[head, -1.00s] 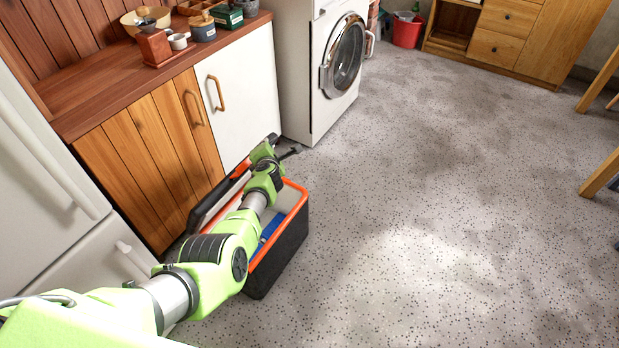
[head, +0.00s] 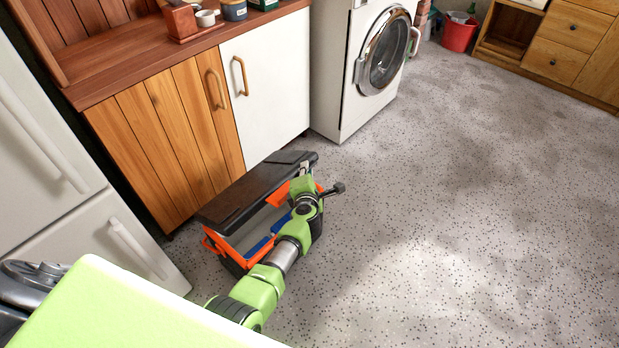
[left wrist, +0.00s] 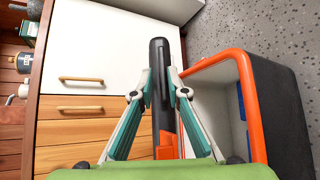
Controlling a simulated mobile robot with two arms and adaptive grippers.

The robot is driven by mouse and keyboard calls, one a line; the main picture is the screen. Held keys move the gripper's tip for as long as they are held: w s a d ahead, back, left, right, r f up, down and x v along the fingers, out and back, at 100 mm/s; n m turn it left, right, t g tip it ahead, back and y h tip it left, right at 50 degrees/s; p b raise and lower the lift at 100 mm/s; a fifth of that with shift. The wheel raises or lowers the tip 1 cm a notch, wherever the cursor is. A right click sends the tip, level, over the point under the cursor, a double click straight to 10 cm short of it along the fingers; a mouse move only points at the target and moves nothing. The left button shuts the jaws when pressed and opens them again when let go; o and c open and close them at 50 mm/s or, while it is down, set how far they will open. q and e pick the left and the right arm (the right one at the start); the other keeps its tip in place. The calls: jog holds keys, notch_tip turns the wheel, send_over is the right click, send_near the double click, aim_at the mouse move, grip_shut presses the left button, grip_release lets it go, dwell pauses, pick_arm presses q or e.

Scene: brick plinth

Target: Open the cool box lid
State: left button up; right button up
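The cool box (head: 212,243) stands on the floor in front of the wooden cabinets, dark with an orange rim. Its dark lid (head: 250,190) is raised on the cabinet side, and the interior shows, with something blue inside. In the left wrist view the lid (left wrist: 160,58) is seen nearly edge-on, beside the orange rim of the box (left wrist: 254,110). My left gripper (left wrist: 160,88) has one finger on each side of the lid edge, close against it. In the head view its fingertips are hidden behind my wrist.
Cabinets (head: 170,140) and a white door (head: 265,85) stand close behind the box. A white fridge (head: 50,140) is at left, a washing machine (head: 340,85) beyond. The speckled floor (head: 450,210) to the right is clear.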

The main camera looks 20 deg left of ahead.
pick_arm(q)
jog(key=shift+d+f, duration=0.25)
jog(key=shift+f, duration=0.05)
jog(key=shift+s+r, duration=0.1)
